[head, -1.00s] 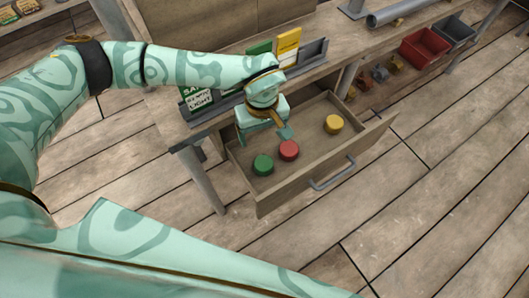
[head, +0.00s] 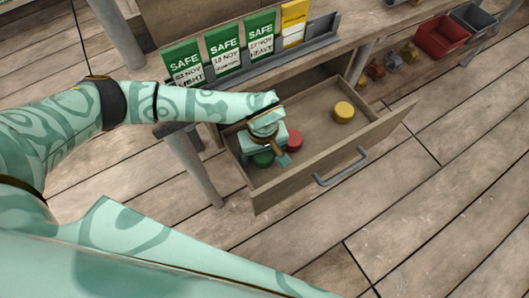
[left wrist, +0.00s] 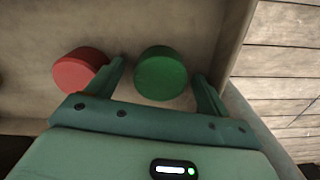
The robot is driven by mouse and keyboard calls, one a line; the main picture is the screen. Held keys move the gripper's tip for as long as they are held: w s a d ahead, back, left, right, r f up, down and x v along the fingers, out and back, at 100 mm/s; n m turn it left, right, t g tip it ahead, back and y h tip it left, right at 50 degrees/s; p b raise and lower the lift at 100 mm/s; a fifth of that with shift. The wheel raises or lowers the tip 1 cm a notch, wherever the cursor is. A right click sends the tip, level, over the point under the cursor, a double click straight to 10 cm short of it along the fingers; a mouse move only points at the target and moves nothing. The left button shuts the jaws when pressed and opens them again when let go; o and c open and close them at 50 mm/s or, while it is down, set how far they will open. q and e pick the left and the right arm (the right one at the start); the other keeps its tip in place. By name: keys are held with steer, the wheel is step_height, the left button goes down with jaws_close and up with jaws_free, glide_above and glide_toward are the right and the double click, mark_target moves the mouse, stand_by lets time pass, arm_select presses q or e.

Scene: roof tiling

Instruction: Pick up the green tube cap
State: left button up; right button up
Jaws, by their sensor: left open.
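The green tube cap (head: 263,159) lies in the open drawer (head: 335,166), near its left end and partly hidden by my left gripper in the head view. In the left wrist view the green cap (left wrist: 161,73) sits between the two open fingers of my left gripper (left wrist: 160,84), with a gap visible on each side. My left gripper (head: 264,160) is open and empty, above the cap. A red cap (head: 294,140) lies right beside it; in the wrist view the red cap (left wrist: 80,71) is just outside the left finger. My right gripper is out of view.
A yellow cap (head: 343,112) lies farther right in the drawer. The drawer front with its handle (head: 341,167) and the side wall (left wrist: 238,35) stand close to the gripper. Green and yellow cards (head: 223,48) stand in a rack above. Red and grey bins (head: 441,37) are at the back right.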

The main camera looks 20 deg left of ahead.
arm_select(q)
steer(key=shift+r, duration=0.15)
steer(key=shift+c, duration=0.6)
steer(key=c, duration=0.9)
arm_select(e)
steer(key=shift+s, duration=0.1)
arm_select(q)
steer(key=shift+r, duration=0.1)
steer(key=shift+c, duration=0.2)
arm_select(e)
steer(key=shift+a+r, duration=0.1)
arm_select(q)
steer(key=shift+r+p, duration=0.3)
steer(key=shift+r, duration=0.05)
step_height(320, 180, up, 3)
steer(key=shift+f+p, duration=0.1)
steer(key=shift+p, duration=0.6)
steer(key=s+a+r+p, duration=0.7)
steer(key=s+a+r, duration=0.1)
steer(key=s, duration=0.3)
steer(key=shift+a+r+p, duration=0.3)
steer(key=shift+r+p, duration=0.1)
steer(key=shift+r, duration=0.2)
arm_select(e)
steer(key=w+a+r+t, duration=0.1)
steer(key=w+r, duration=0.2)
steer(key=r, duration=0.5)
